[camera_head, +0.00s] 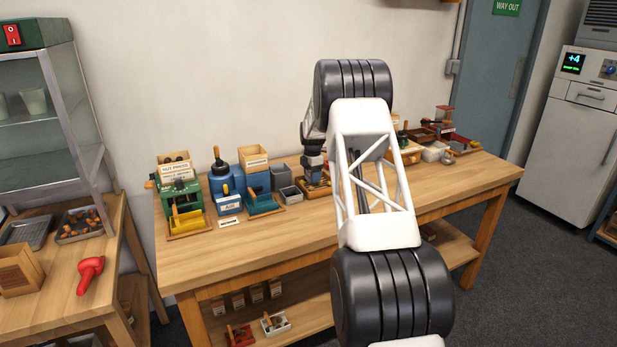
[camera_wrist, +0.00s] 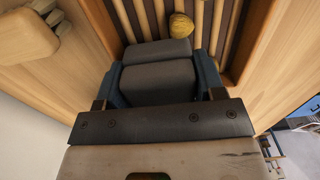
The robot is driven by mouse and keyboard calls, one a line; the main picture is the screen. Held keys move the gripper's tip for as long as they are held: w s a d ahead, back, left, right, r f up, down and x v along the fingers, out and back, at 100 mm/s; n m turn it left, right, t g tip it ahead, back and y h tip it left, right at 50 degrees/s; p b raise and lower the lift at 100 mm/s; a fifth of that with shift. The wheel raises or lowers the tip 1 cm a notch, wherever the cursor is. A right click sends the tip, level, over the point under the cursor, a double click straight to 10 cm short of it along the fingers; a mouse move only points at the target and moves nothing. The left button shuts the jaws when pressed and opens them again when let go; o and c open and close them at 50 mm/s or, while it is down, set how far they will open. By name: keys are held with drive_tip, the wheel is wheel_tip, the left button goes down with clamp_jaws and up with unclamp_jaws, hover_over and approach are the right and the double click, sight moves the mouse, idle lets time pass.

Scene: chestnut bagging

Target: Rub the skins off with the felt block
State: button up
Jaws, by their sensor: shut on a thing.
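My gripper (camera_wrist: 160,75) is shut on a grey felt block (camera_wrist: 157,82), which sits between its dark blue fingers in the wrist view. Beyond the block is a slatted wooden tray (camera_wrist: 218,20) with a dark floor. One yellowish chestnut (camera_wrist: 181,27) lies on the slats just past the block's far edge. Whether the block touches the slats or a chestnut cannot be told. In the head view my gripper (camera_head: 313,165) is low over the wooden tray (camera_head: 303,190) on the bench; my arm hides much of that area.
Left of the tray stand a small grey box (camera_head: 290,195), a grey bin (camera_head: 280,174), a blue machine (camera_head: 222,182) and a green nut press (camera_head: 181,197). A white tub (camera_head: 436,152) and other trays are at the right. The bench front (camera_head: 262,235) is clear.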

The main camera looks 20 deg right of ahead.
sight(312, 188)
drive_tip(key=shift+s+d+f, duration=0.1)
drive_tip(key=shift+s+d, duration=0.15)
drive_tip(key=shift+s, duration=1.05)
drive_tip(key=shift+s+d+f, duration=0.1)
drive_tip(key=shift+s+d, duration=0.1)
drive_tip(key=shift+s, duration=1.05)
drive_tip(key=d, duration=0.3)
drive_tip(key=shift+d, duration=0.1)
drive_tip(key=shift+w, duration=2.3)
drive_tip(key=shift+w+a+r, duration=0.1)
drive_tip(key=shift+w+a, duration=0.25)
drive_tip(key=shift+a, duration=1.45)
drive_tip(key=shift+s, duration=0.75)
drive_tip(key=shift+s+d, duration=0.15)
drive_tip(key=shift+s, duration=1.75)
drive_tip(key=shift+a+f, duration=0.2)
drive_tip(key=shift+a, duration=0.65)
drive_tip(key=shift+a+f, duration=0.15)
drive_tip(key=shift+a, duration=0.7)
wheel_tip(312, 188, up, 5)
drive_tip(key=shift+d, duration=0.1)
drive_tip(key=shift+d+r, duration=0.1)
drive_tip(key=shift+r, duration=1.75)
